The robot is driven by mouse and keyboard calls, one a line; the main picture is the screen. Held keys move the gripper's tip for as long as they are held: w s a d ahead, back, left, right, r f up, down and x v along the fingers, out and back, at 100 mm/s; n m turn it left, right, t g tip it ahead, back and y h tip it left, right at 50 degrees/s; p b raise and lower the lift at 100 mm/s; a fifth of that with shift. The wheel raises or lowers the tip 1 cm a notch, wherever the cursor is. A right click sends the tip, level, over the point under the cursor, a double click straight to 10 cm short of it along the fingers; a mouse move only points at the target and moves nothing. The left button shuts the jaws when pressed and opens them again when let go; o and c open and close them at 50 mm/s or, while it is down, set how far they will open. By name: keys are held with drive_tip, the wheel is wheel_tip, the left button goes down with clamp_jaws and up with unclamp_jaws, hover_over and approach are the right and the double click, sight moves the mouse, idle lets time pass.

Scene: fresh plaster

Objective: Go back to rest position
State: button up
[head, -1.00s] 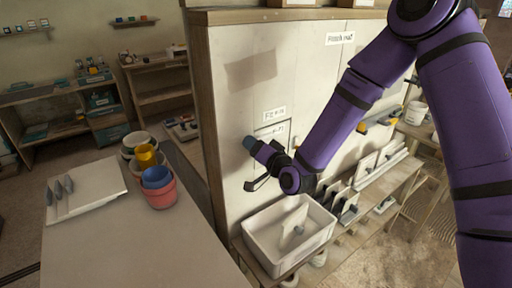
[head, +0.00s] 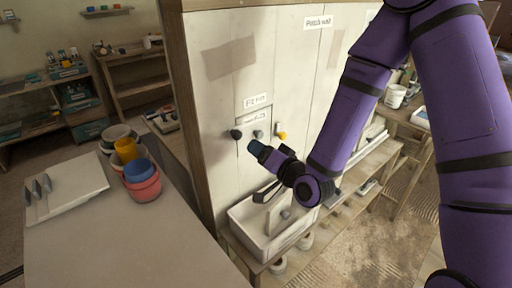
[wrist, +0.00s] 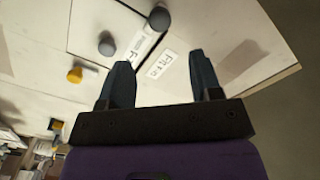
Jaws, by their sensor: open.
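My gripper (wrist: 164,82) is open in the wrist view, with nothing between its two dark fingers. In the head view my gripper (head: 256,150) is raised in front of the patch wall (head: 225,105), below and right of the knobs. The wall carries a black knob (head: 236,134), a grey knob (head: 258,134) and a yellow knob (head: 282,135). The wrist view shows a dark knob (wrist: 159,18), a grey knob (wrist: 107,46) and the yellow knob (wrist: 75,75), all apart from the fingers. My purple arm comes in from the upper right.
A white bin (head: 250,237) with a trowel-like tool in it stands below my gripper on a low shelf. A table (head: 120,245) at left holds a red pot (head: 143,187), other pots and a white board (head: 70,195). Floor is clear at lower right.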

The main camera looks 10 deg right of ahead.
idle(0.3)
drive_tip(key=s+d+r+n+g+h, duration=0.2)
drive_tip(key=d+r+g+h, duration=0.15)
drive_tip(key=d+r, duration=0.35)
drive_tip(key=s+d+r+n+g+h, duration=0.2)
drive_tip(key=d+r+h, duration=0.2)
drive_tip(key=d+r, duration=0.25)
drive_tip(key=s+d+r+g, duration=0.1)
drive_tip(key=s+d+r, duration=0.2)
drive_tip(key=s, duration=0.4)
drive_tip(key=s+d+r+m+g+h, duration=0.1)
drive_tip(key=s+d+r+g, duration=0.1)
drive_tip(key=s, duration=0.5)
drive_tip(key=s+d+r+g+h, duration=0.1)
drive_tip(key=s+d+r, duration=0.3)
drive_tip(key=s, duration=0.3)
drive_tip(key=shift+s+d+r+m, duration=0.15)
drive_tip(key=shift+s+r+m, duration=0.1)
drive_tip(key=shift+s+m, duration=0.05)
drive_tip(key=shift+h, duration=0.25)
idle(0.5)
